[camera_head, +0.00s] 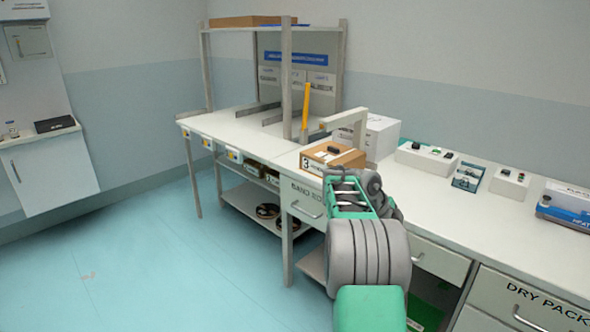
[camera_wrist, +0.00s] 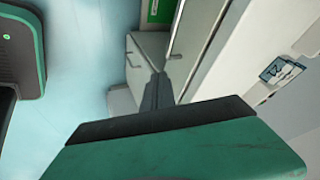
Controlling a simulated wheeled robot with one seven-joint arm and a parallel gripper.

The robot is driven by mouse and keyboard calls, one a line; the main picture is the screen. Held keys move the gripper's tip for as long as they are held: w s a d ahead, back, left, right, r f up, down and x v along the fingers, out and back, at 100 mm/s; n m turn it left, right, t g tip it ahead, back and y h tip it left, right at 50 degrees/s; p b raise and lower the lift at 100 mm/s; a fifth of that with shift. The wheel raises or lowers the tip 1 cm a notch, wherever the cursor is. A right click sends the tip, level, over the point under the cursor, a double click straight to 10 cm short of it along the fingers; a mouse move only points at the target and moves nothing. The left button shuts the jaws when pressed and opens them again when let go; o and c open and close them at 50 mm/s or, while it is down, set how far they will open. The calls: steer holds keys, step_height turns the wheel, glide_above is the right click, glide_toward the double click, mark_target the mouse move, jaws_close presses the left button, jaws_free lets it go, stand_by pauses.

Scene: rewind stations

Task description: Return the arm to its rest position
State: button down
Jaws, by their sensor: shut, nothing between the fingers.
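My arm (camera_head: 368,260), green and grey, reaches up from the bottom of the head view in front of the bench's drawers. The end of my gripper is hard to make out there, behind the arm's links. In the wrist view my gripper (camera_wrist: 158,78) shows as a green housing with dark fingers close together. It is shut and empty, pointing down past the drawer fronts toward the floor. No object touches the fingertips.
The bench top (camera_head: 445,195) runs along the right, with a cardboard box (camera_head: 318,158), a white box (camera_head: 382,137) and button boxes (camera_head: 427,157). A shelved workbench (camera_head: 225,124) stands behind. Open blue floor (camera_head: 150,270) lies to the left.

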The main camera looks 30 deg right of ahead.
steer(key=w+a+r+n+t+y+p, duration=0.1)
steer(key=a+r+n+p, duration=0.1)
steer(key=a+r+n, duration=0.35)
steer(key=w+a+r+n+t+p, duration=0.1)
steer(key=a+r+n+t+p, duration=0.15)
steer(key=a, duration=0.65)
steer(key=w+a+r+n+y+p, duration=0.1)
steer(key=a+r+n+p, duration=0.1)
steer(key=a+r+n, duration=0.4)
steer(key=s+a+n+y+p, duration=0.1)
steer(key=s+a+n, duration=0.3)
steer(key=a, duration=0.4)
steer(key=s+a+f+n+t+y+p, duration=0.1)
steer(key=s+a+n+y+p, duration=0.1)
steer(key=s+a+n, duration=0.3)
steer(key=s+a+n+y+p, duration=0.1)
steer(key=s+a+n+p, duration=0.2)
steer(key=a, duration=0.9)
steer(key=s+n, duration=0.1)
steer(key=n, duration=0.1)
steer(key=shift+s+f+n+y, duration=0.25)
steer(key=shift+f+n+y, duration=0.05)
steer(key=shift+y, duration=0.1)
